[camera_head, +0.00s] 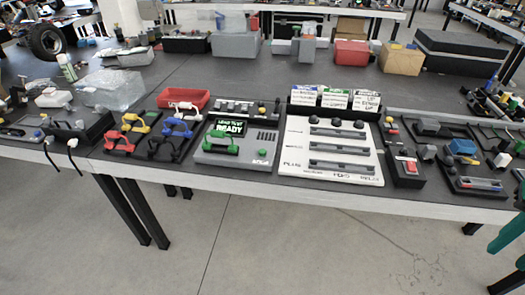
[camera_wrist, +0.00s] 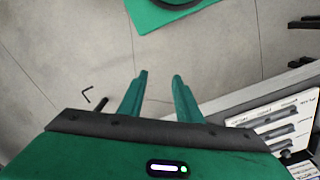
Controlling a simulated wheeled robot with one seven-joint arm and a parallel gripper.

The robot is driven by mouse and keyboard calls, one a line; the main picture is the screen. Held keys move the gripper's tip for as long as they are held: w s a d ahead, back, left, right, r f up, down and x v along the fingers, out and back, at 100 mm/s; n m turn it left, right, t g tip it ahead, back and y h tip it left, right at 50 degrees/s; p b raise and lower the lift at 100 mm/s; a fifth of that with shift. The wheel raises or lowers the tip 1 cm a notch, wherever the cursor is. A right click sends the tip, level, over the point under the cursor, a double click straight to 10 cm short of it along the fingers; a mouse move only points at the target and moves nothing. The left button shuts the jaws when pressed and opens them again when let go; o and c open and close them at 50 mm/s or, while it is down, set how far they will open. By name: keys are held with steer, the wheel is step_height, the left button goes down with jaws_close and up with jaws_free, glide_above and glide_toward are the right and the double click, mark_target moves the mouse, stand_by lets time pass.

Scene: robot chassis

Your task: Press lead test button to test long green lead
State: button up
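The grey lead tester (camera_head: 237,158) stands on the near part of the workbench, with a green screen (camera_head: 229,128) on top that shows "READY". A green lead (camera_head: 220,147) lies on the tester, below the screen. The test button is too small to make out for certain. My gripper (camera_wrist: 160,76) shows in the wrist view with its two green fingers apart and nothing between them. It points down over the floor, beside the bench edge and away from the tester. In the head view, green parts at the lower right edge appear to be my arm.
Red, yellow, blue and black leads lie left of the tester, near a red tray (camera_head: 183,98). A white slotted board (camera_head: 329,160) stands right of it and also shows in the wrist view (camera_wrist: 283,122). Black devices (camera_head: 404,166) stand further right. Floor lies before the bench.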

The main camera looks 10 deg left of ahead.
jaws_close()
stand_by(1.5)
